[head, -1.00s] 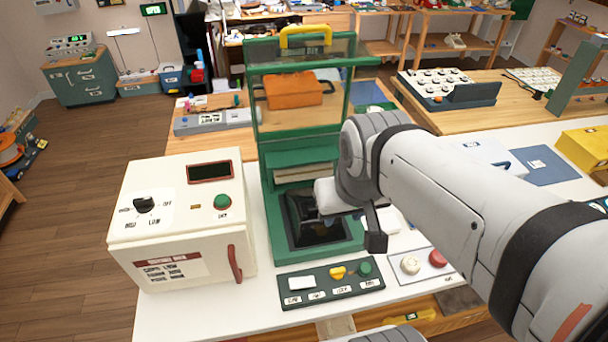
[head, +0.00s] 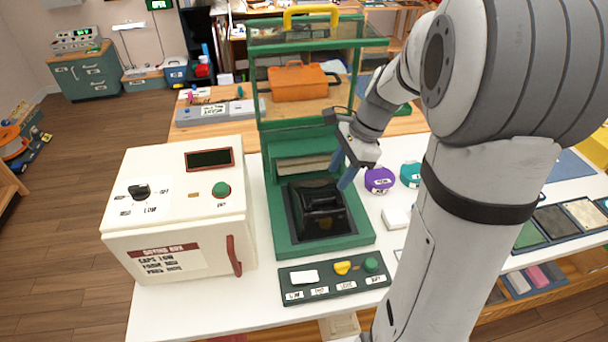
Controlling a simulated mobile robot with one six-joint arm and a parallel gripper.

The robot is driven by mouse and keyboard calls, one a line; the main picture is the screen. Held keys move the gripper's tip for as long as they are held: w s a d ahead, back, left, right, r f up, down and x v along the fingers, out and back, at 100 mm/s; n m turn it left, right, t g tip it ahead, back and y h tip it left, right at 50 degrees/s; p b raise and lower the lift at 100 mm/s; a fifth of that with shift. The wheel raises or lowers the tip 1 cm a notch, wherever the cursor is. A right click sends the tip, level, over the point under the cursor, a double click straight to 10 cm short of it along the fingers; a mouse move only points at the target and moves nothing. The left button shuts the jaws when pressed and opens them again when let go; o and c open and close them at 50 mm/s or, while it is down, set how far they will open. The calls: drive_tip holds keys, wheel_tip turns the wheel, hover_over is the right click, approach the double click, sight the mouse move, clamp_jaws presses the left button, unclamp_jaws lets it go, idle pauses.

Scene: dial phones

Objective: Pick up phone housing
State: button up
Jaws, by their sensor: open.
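A black phone housing (head: 322,207) sits in the dark recess at the base of the green press-like machine (head: 283,246). My gripper (head: 347,172) is above and to the right of the housing, pointing down with its blue-grey fingers spread. It is apart from the housing and nothing shows between the fingers. The housing's top and front are in view, with its outline dark against the recess.
A cream drying box (head: 178,215) stands left of the machine. A green button panel (head: 335,279) lies in front of it. Purple (head: 379,180) and teal (head: 410,174) round pieces are to the right. The machine's yellow-handled frame (head: 311,16) rises above.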

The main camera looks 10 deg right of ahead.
sight(323, 197)
drive_tip(key=shift+w+d+f+m, duration=0.15)
drive_tip(key=shift+w+f+m, duration=0.45)
drive_tip(key=shift+f, duration=0.15)
drive_tip(key=x, duration=0.7)
drive_tip(key=shift+w+f+p, duration=0.2)
drive_tip(key=shift+w+p, duration=0.15)
drive_tip(key=shift+p, duration=0.05)
drive_tip(key=shift+c, duration=0.5)
clamp_jaws()
